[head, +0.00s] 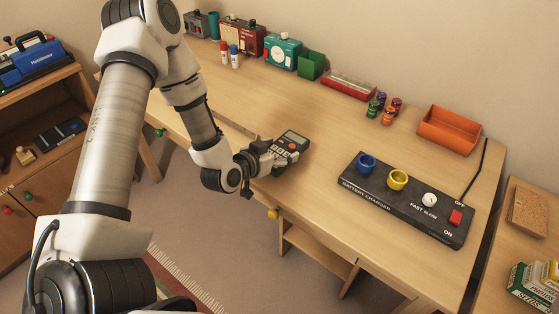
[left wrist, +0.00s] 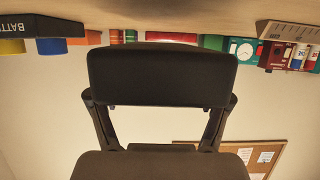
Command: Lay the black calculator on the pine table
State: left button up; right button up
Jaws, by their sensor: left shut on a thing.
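The black calculator (head: 291,142), with a pale screen and an orange key, is at the near edge of the long pale wooden table (head: 330,140). My left gripper (head: 268,158) is shut on its near end. I cannot tell whether the calculator touches the tabletop or hangs just above it. In the left wrist view the calculator (left wrist: 162,76) shows as a dark block between the finger links (left wrist: 160,118), and that view is upside down. I cannot tell which wooden top is called pine. My right gripper is not in view.
A battery charger (head: 405,205) lies to the right. Small cans (head: 384,108), an orange bin (head: 449,130), a red tray (head: 348,85) and a green box (head: 311,66) stand at the back. A lower wooden table (head: 505,225) is at far right. The tabletop between calculator and charger is clear.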

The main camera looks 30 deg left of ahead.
pick_arm(q)
notch_tip(320, 180, down, 3)
jog(key=shift+a+f, duration=0.1)
jog(key=shift+f, duration=0.1)
jog(key=o, duration=1.2)
jog(key=shift+r, duration=0.1)
jog(key=p+v, duration=0.1)
jog(key=v, duration=0.7)
jog(key=shift+s+r, duration=0.2)
jog(key=s+d+f+g+p, duration=0.1)
jog(key=s+d+f+g, duration=0.2)
jog(key=s, duration=0.4)
jog(key=s+d+f+n+g+p, duration=0.1)
jog(key=s+d+f+g, duration=0.2)
jog(key=s+f+g, duration=0.3)
jog(key=s+d+f+g+y+p, duration=0.1)
jog(key=s+d+f+g, duration=0.2)
jog(key=s+f, duration=0.4)
jog(key=shift+s+d+g, duration=0.1)
jog(key=shift+s+g, duration=0.25)
jog(key=shift+g, duration=0.45)
